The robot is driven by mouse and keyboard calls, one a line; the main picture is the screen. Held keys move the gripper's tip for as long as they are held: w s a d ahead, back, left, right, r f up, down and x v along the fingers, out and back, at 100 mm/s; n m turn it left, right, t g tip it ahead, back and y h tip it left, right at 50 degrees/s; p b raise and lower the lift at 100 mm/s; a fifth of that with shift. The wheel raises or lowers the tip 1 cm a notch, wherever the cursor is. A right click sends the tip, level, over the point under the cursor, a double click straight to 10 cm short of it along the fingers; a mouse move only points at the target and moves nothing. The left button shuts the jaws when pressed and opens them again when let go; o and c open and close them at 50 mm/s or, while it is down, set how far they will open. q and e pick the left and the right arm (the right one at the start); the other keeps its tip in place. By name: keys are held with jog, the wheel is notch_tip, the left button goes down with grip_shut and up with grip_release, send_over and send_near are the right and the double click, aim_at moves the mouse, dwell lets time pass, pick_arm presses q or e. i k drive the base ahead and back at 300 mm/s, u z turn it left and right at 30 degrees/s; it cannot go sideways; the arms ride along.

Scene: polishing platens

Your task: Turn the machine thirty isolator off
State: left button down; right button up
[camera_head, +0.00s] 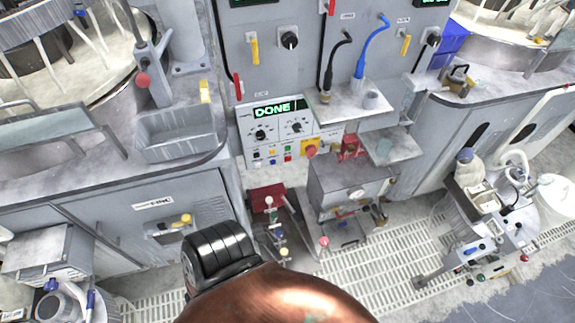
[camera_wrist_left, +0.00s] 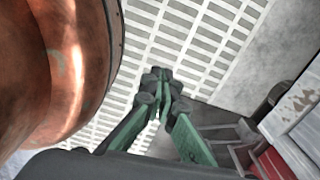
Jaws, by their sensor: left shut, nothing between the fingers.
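A grey cabinet front (camera_head: 270,75) carries a black rotary switch (camera_head: 289,40), a yellow lever (camera_head: 254,49) and a red lever (camera_head: 238,86) in the head view. Another yellow lever (camera_head: 405,45) and black rotary switch (camera_head: 433,40) sit further right. The small labels are unreadable, so I cannot tell which is the machine thirty isolator. My left gripper (camera_wrist_left: 160,78) has green fingers, shut and empty, above a pale slotted floor in the left wrist view. It is hidden in the head view, well away from the cabinet switches. My right gripper is not visible.
A control panel (camera_head: 290,125) reads "DONE" below the switches. A shelf (camera_head: 350,103) with black and blue hoses juts out beside it. A grey sink unit (camera_head: 180,135) stands left and a cluttered trolley (camera_head: 490,215) right. Slotted flooring (camera_head: 400,245) is partly clear.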

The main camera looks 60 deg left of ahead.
aim_at(311, 150)
jog(key=k, duration=0.35)
jog(key=u, duration=1.9)
jog(key=i, duration=0.25)
jog(key=z, duration=0.1)
